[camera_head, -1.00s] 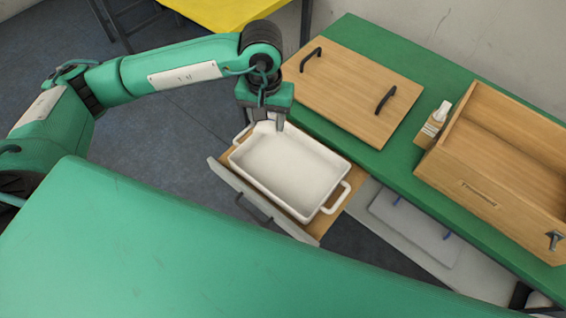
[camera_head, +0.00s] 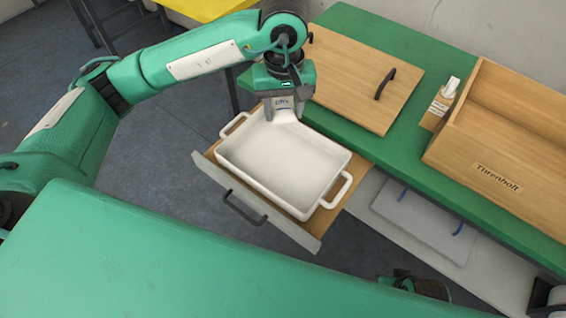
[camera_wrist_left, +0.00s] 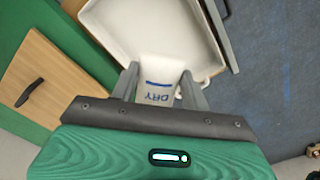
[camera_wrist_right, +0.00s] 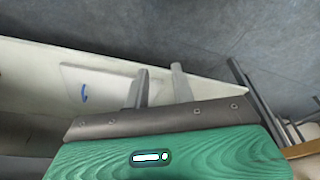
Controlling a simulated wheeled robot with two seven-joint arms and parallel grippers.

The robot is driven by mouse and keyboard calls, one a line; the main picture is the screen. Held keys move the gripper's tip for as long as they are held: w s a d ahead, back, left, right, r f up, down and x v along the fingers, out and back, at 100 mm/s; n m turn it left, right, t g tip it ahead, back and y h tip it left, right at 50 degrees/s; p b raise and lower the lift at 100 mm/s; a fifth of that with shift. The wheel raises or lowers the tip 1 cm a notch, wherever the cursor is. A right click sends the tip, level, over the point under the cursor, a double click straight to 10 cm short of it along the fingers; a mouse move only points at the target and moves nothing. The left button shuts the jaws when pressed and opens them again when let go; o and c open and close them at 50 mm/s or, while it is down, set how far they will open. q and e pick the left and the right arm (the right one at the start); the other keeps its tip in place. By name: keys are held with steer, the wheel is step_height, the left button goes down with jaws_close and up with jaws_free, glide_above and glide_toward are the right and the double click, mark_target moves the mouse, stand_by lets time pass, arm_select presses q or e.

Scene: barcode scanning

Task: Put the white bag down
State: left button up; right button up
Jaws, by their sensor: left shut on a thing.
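The white bag (camera_head: 283,104) hangs between the fingers of my left gripper (camera_head: 285,108) at the far end of the white dish. The left wrist view shows the bag (camera_wrist_left: 158,82) with blue "DRY" lettering and a blue stripe. Its lower part overlaps the rim of the dish (camera_head: 330,207); I cannot tell whether they touch. The dish has two handles and sits in a pulled-out drawer (camera_head: 312,241). My right gripper (camera_wrist_right: 160,78) shows in its wrist view with its fingers apart and nothing between them.
A grey-white panel with blue handles (camera_head: 420,225) lies below. The dish's middle is clear.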

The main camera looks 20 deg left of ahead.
arm_select(q)
glide_above(283, 167)
step_height(283, 167, down, 14)
steer(key=shift+f, duration=0.1)
steer(key=shift+w+f, duration=0.1)
steer(key=shift+f, duration=2.55)
arm_select(e)
steer(key=shift+r, duration=0.55)
arm_select(q)
steer(key=shift+b, duration=0.3)
arm_select(e)
steer(key=shift+f, duration=0.1)
arm_select(q)
steer(key=shift+f, duration=0.1)
steer(key=o, duration=1)
arm_select(e)
steer(key=shift+s+r, duration=0.25)
steer(key=shift+r, duration=0.15)
